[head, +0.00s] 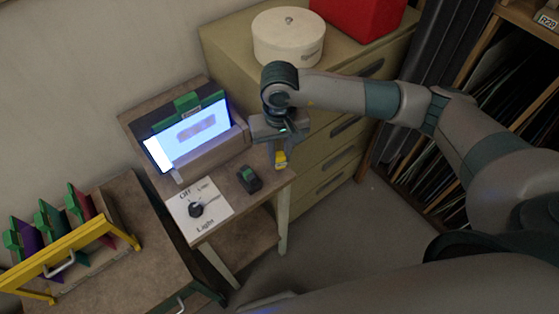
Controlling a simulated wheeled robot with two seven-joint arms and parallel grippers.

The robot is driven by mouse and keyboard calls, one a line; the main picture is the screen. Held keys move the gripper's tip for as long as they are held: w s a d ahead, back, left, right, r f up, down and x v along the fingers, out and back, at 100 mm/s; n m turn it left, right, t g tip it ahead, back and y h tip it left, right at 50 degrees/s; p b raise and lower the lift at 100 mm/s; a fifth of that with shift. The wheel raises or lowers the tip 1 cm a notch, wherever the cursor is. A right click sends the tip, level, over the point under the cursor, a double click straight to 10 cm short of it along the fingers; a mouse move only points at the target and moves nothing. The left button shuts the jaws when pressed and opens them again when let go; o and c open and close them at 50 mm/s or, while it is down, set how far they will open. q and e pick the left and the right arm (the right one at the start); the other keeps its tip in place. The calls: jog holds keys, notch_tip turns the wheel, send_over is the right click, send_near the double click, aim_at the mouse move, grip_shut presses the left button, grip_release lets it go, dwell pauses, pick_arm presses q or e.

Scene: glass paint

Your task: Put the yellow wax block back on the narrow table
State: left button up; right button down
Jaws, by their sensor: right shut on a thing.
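My right gripper (279,150) points down over the right edge of the narrow table (222,243). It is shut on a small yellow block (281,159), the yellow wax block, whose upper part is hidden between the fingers. I cannot tell whether the block touches the table top. My left gripper is out of view.
A yellow rack (65,255) with coloured panes stands left. A drawer cabinet (235,60) holds a round white box (288,38) and a red box (362,14).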

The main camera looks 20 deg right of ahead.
aim_at(280, 163)
jog(key=shift+f+p, duration=0.55)
notch_tip(280, 163, down, 2)
jog(key=shift+p, duration=0.6)
jog(key=shift+f, duration=0.4)
jog(key=shift+f, duration=0.1)
jog(key=c, duration=1.5)
grip_release()
jog(key=shift+c, duration=0.2)
